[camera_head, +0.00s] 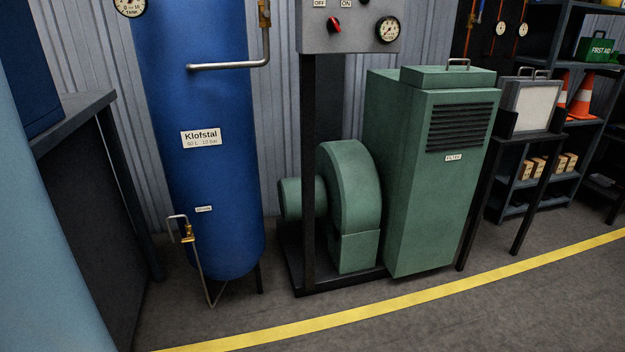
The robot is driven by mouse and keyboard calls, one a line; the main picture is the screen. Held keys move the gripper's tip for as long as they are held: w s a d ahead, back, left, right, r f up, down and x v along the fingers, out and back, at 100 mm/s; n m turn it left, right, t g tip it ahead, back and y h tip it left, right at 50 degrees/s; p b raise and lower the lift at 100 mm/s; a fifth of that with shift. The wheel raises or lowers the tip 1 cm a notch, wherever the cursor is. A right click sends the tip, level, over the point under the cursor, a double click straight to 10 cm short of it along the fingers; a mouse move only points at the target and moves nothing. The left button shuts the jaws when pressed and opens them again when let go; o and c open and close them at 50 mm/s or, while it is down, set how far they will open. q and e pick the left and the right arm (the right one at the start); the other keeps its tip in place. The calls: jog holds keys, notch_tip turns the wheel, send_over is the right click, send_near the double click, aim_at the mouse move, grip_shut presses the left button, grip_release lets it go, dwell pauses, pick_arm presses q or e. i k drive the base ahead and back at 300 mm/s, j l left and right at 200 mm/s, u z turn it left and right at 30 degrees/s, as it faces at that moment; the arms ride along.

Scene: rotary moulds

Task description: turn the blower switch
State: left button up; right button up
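The blower switch is a red knob (334,25) on a grey control panel (350,42), with OFF and ON labels above it. The knob looks tilted toward the OFF side. A round gauge (387,30) sits to its right on the panel. The panel's top is cut off by the picture's upper edge. Below it stands the green blower (352,190), on a dark base beside the panel's black post. Neither of my grippers shows in the head view.
A blue tank (205,110) with pipes stands left of the panel. A green filter cabinet (440,190) stands right of the blower. Dark shelves (545,190) are at the far right. A dark bench (75,125) is at the left. The floor around the yellow line (400,303) is clear.

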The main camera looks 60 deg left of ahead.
aim_at(333, 23)
jog(key=j+u, duration=0.1)
jog(key=u, duration=1.25)
jog(key=i+l, duration=0.05)
